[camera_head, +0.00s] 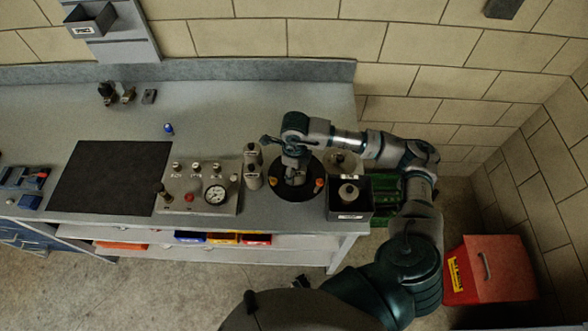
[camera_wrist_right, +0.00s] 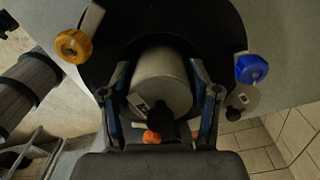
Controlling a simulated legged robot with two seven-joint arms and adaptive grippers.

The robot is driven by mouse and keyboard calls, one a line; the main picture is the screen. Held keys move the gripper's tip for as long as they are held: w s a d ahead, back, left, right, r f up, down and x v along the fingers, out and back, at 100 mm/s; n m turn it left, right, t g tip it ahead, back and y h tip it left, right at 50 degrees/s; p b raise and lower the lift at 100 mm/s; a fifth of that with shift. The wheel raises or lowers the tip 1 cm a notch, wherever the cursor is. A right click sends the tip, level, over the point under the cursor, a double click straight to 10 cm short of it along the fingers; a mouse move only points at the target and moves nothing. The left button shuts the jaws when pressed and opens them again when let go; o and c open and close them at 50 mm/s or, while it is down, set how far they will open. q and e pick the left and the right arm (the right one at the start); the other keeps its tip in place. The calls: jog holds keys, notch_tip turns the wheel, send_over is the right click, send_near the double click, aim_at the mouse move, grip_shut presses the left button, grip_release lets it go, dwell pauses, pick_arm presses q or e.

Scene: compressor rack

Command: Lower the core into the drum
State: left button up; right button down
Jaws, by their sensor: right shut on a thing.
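The core (camera_wrist_right: 160,78) is a pale grey cylinder with a small label and a dark knob on its near end. My right gripper (camera_wrist_right: 162,108) has its two fingers on either side of it and is shut on it. Behind the core in the wrist view is the black round drum (camera_wrist_right: 105,38), with a yellow knob and a blue knob at its rim. In the head view the drum (camera_head: 306,193) stands on the bench, with my right gripper (camera_head: 294,176) over its middle. The core's lower end is hidden, so its depth cannot be told. My left gripper is not in view.
A black bin (camera_head: 350,212) with a grey part stands right of the drum. A dark mat (camera_head: 110,178) lies farther left. A red box (camera_head: 495,270) is on the floor. The rear bench is mostly clear.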

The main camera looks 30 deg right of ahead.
jog(key=shift+r, duration=0.25)
jog(key=shift+f, duration=0.1)
jog(key=shift+f, duration=0.25)
jog(key=shift+r, duration=0.35)
dwell(0.3)
jog(key=shift+f, duration=0.1)
jog(key=shift+f+b, duration=0.25)
jog(key=shift+b, duration=0.2)
jog(key=shift+r, duration=0.35)
